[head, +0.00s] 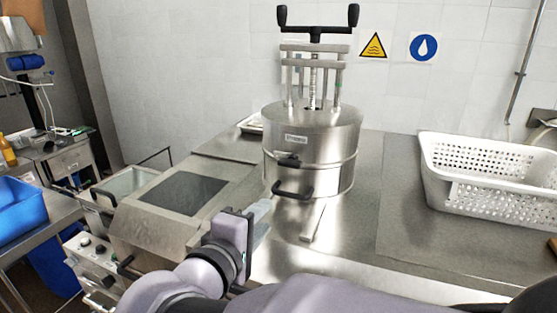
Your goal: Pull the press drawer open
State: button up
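The press (325,130) is a round stainless steel drum standing upright on the steel counter, with a screw frame and a black two-armed handle on top. Its front has two dark handles: an upper one (288,161) and a lower, wider black one (292,191) on the lower section. That section sits flush under the upper drum, with a thin seam between them. My gripper (262,211) is in front of the press, just left of and below the lower handle in the picture. A gap seems to separate them. Its fingers are seen edge-on, so their opening is unclear.
A narrow metal strip (313,222) lies in front of the press. A white perforated basket (490,181) stands on the right of the counter (400,235). A steel appliance with a dark top panel (182,194) stands at left. Bare counter lies between press and basket.

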aim_at(286, 196)
jog(key=x, duration=1.2)
jog(key=shift+w+d, duration=0.1)
jog(key=shift+d, duration=0.15)
grip_shut()
dwell(0.6)
